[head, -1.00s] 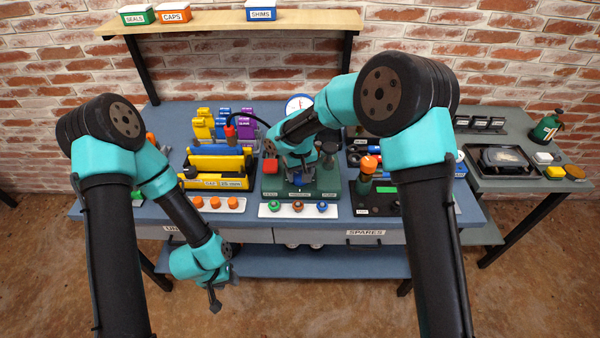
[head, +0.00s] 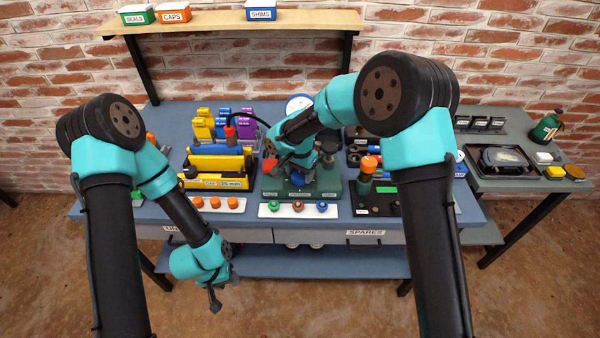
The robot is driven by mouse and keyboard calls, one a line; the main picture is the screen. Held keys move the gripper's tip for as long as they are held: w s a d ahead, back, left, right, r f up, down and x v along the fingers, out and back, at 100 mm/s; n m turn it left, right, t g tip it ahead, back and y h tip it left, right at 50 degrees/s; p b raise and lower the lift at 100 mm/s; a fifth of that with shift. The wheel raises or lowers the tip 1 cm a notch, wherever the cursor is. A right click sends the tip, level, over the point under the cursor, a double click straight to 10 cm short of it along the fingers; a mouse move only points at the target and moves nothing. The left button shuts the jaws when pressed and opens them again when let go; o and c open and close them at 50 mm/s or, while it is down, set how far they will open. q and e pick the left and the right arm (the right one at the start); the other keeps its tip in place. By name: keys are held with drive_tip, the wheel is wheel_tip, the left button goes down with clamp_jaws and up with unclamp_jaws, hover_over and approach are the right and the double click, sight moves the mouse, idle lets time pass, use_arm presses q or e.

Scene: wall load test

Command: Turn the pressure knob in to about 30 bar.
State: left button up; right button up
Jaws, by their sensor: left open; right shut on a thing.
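The green test stand (head: 328,186) stands in the middle of the bench. My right gripper (head: 286,167) is low over its middle, shut, with its wrist above it. It seems to be on the pressure knob, but the gripper and wrist hide the knob. A blue part (head: 297,179) shows just below the gripper, and a red part (head: 269,165) shows to its left. The round white gauge (head: 298,103) is behind my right arm, partly covered, and its reading is too small to tell. My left gripper (head: 215,300) is open and empty, in front of the bench.
A white strip with three coloured knobs (head: 299,209) lies in front of the stand. A yellow and black block (head: 218,164) stands to the left. An orange-topped green bottle (head: 367,172) stands close on the right. A shelf (head: 213,21) runs above the back.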

sight(300, 173)
drive_tip(key=shift+m, duration=0.8)
drive_tip(key=o, duration=0.9)
drive_tip(key=shift+o, duration=0.2)
drive_tip(key=shift+r, duration=0.1)
wheel_tip(300, 173, up, 17)
drive_tip(key=shift+r, duration=0.15)
